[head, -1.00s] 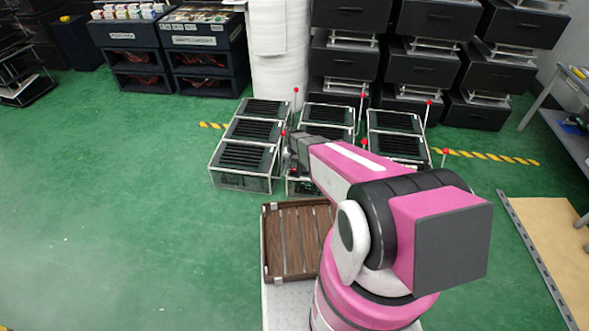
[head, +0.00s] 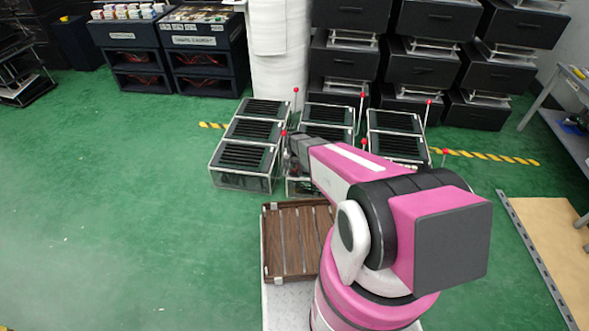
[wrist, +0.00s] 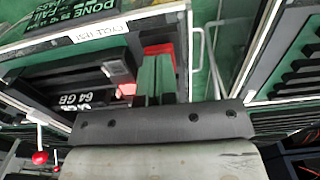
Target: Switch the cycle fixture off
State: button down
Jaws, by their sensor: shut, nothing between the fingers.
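Lever fixtures with slotted black tops stand in three columns on the green floor in the head view, with thin levers tipped by red balls. In the wrist view a white label (wrist: 98,32) seems to read "CYCLE TEST", on a fixture beside my fingers. My gripper (wrist: 156,80) is shut and empty there, close to red parts (wrist: 126,89) at that fixture's edge; I cannot tell whether they touch. In the head view my gripper (head: 291,151) is at the near end of the left and middle columns, beside a red lever ball (head: 284,133). My arm hides part of the middle column.
Another red lever ball (wrist: 40,157) shows at lower left in the wrist view. A brown slatted tray (head: 286,262) lies in front of me. Dark cabinets (head: 345,60) stand behind the fixtures. The green floor at left is clear.

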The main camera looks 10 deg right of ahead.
jog(key=shift+f, duration=0.75)
dwell(0.4)
jog(key=shift+r, duration=0.1)
jog(key=shift+r, duration=3.45)
jog(key=s+d+r+n, duration=0.1)
jog(key=s+d+r, duration=0.3)
jog(key=s+r, duration=0.6)
jog(key=s+d+r+n, duration=0.2)
jog(key=s+d+r, duration=0.3)
jog(key=s+r, duration=0.6)
notch_tip(320, 180, up, 6)
jog(key=shift+s+r, duration=0.15)
jog(key=shift+s, duration=0.05)
jog(key=shift+w+d, duration=0.1)
